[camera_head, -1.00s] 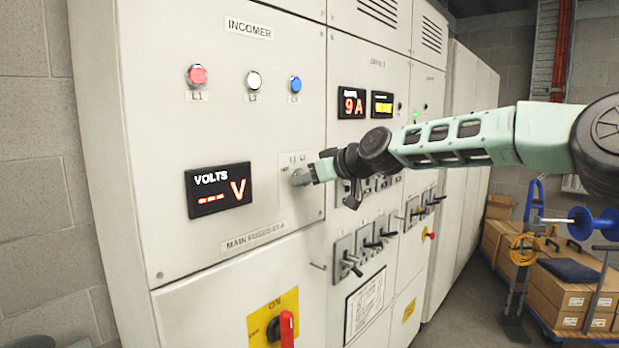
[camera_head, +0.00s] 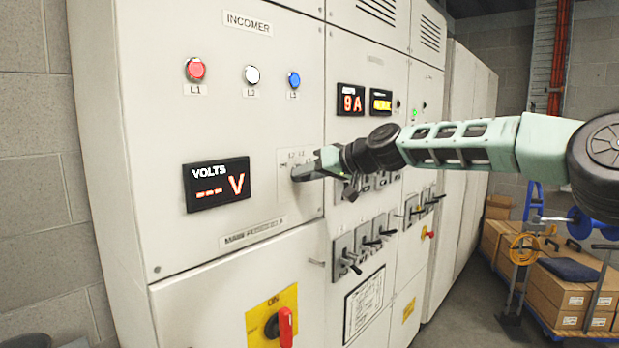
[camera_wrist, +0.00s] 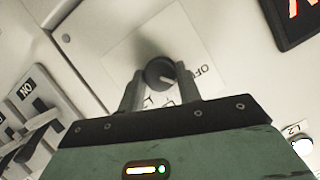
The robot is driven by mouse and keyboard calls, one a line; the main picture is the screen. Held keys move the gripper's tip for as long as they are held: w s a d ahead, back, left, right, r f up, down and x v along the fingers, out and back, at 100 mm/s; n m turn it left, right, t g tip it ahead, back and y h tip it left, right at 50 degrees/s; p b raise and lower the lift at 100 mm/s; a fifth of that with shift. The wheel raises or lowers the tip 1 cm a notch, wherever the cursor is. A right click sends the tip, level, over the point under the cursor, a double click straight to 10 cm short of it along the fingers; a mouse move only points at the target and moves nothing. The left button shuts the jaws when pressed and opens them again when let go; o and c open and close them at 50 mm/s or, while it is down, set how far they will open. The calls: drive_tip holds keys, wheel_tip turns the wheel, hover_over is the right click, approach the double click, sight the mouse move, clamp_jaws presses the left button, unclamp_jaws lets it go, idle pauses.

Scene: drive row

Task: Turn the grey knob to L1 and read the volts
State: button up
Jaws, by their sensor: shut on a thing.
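The grey knob (camera_wrist: 160,73) shows in the wrist view between the two fingers of my gripper (camera_wrist: 160,88), on a pale label plate (camera_wrist: 118,55) with OFF and L-markings partly hidden. Its white pointer line is angled, and I cannot tell which mark it is at. My gripper (camera_head: 305,173) is shut on the knob; in the head view it covers most of it. The volts display (camera_head: 217,184) to the left reads "--- V" in orange. Red L1 (camera_head: 195,69), white L2 (camera_head: 253,78) and blue L3 (camera_head: 294,80) lamps sit above.
A red handle (camera_head: 286,327) on a yellow plate marked ON stands out below. Several black levers (camera_head: 375,243) project from the panels to the right. A display (camera_head: 351,99) reads 9 A. A trolley with boxes (camera_head: 560,290) is on the floor at right.

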drive_tip(key=shift+w+r+m+g+y+b, duration=0.15)
drive_tip(key=shift+m+g+y+b, duration=0.25)
drive_tip(key=shift+m+y, duration=0.55)
drive_tip(key=shift+m+h, duration=0.25)
drive_tip(key=shift+m, duration=0.2)
drive_tip(key=o, duration=1)
drive_tip(key=shift+a, duration=0.1)
drive_tip(key=shift+c, duration=0.2)
drive_tip(key=b+v, duration=0.7)
drive_tip(key=v, duration=1)
drive_tip(key=shift+d, duration=0.25)
